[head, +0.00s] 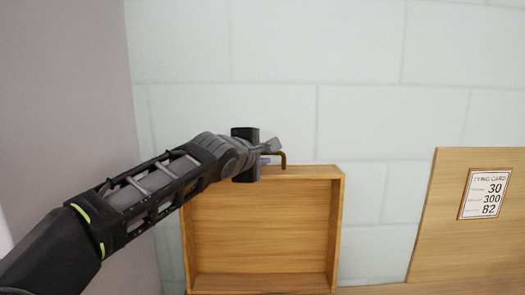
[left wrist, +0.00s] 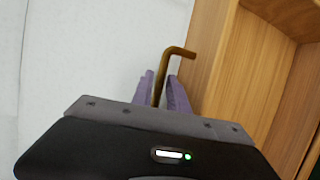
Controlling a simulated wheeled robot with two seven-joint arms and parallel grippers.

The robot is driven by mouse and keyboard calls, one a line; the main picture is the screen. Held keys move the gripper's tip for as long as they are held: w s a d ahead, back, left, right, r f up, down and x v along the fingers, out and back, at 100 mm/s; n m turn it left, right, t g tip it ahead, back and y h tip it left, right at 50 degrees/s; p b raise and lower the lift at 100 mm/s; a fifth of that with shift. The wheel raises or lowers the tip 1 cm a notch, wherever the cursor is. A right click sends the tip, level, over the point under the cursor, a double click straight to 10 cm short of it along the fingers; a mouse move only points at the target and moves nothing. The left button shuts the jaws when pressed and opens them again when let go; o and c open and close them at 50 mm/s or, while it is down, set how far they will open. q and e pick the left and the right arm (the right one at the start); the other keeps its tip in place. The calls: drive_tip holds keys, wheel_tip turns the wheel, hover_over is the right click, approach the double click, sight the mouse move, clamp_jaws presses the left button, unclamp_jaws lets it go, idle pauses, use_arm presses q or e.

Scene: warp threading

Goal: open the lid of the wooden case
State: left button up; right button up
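The lid (head: 262,230) of the wooden case stands upright in the head view, its shallow hollow inside facing me. A bent brass handle (head: 283,156) rises from its top edge. My left gripper (head: 266,155) is at this handle, just above the lid's top edge. In the left wrist view, the purple fingers (left wrist: 161,92) stand close on either side of the brass handle (left wrist: 175,52), and appear shut on it. The lid's wooden edge (left wrist: 212,55) is to the right of the fingers. The case's lower body is out of view. My right gripper is not in view.
A pale block wall (head: 370,90) stands behind the lid. A grey wall (head: 70,90) is at the left. To the right, a wooden panel (head: 440,225) carries a printed card (head: 485,193). The space above the lid is clear.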

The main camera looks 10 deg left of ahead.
use_arm(q)
drive_tip(key=shift+c, duration=0.4)
clamp_jaws()
idle(1.0)
